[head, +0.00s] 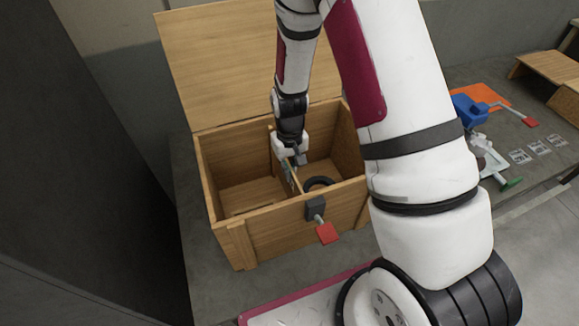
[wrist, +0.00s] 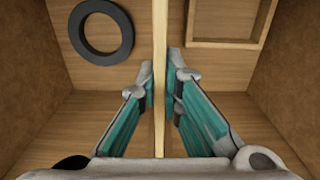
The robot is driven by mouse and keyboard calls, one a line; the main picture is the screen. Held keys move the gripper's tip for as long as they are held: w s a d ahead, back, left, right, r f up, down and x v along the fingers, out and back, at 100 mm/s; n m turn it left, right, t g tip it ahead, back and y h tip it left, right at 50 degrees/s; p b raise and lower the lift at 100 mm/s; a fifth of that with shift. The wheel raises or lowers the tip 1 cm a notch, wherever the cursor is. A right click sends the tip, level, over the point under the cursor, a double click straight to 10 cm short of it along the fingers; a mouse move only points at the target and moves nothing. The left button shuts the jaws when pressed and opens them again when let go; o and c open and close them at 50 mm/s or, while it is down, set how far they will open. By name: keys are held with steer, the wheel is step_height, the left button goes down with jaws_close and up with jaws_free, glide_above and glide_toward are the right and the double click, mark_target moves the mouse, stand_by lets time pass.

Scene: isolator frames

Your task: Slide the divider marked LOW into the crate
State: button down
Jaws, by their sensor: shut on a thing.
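The open wooden crate (head: 300,228) stands at the centre left of the head view. My gripper (head: 291,160) reaches down inside it and is shut on a thin wooden divider (head: 292,182). In the wrist view the divider (wrist: 160,40) runs as a thin upright edge between the two teal-padded fingers of my gripper (wrist: 160,88). The divider stands between two compartments, running from the back toward the front wall. Its LOW mark cannot be read, and its lower edge and seating are hidden.
A black ring (wrist: 101,27) lies in one compartment, a shallow wooden frame (wrist: 229,23) in the other. The lid (head: 235,60) is raised behind. A dark clamp (head: 316,208) with a red plate is on the front wall. A blue tool (head: 470,110) and orange mat (head: 490,95) lie right.

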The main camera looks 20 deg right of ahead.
steer(key=shift+f+b, duration=0.45)
steer(key=shift+f, duration=0.7)
steer(key=c, duration=1.7)
jaws_free()
steer(key=shift+r, duration=0.1)
step_height(320, 180, up, 12)
steer(key=shift+f, duration=0.1)
